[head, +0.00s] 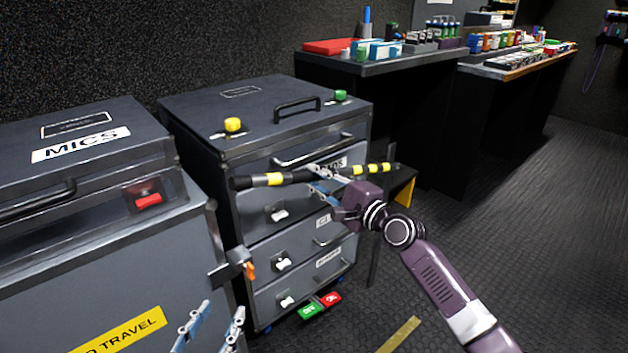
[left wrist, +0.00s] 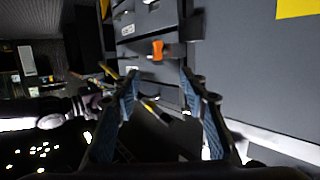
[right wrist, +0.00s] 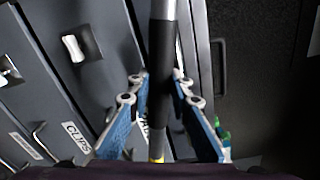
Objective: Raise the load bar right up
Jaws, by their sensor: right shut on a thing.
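The load bar (head: 295,177) is a black bar with yellow bands. It lies roughly level across the front of the grey drawer case, around the upper drawers. My right gripper (head: 322,180) is shut on the bar near its middle. In the right wrist view the bar (right wrist: 162,60) runs between the blue fingers of the gripper (right wrist: 160,90). My left gripper (head: 212,328) is open and empty, low in front of the MICS case. Its spread fingers also show in the left wrist view (left wrist: 160,85).
The drawer case (head: 180,110) has yellow and green knobs on top. The MICS case (head: 100,215) stands at left, with an orange-handled catch (head: 249,270) at its right edge. A black post (head: 375,265) stands right of the drawers. Open floor (head: 530,200) lies to the right.

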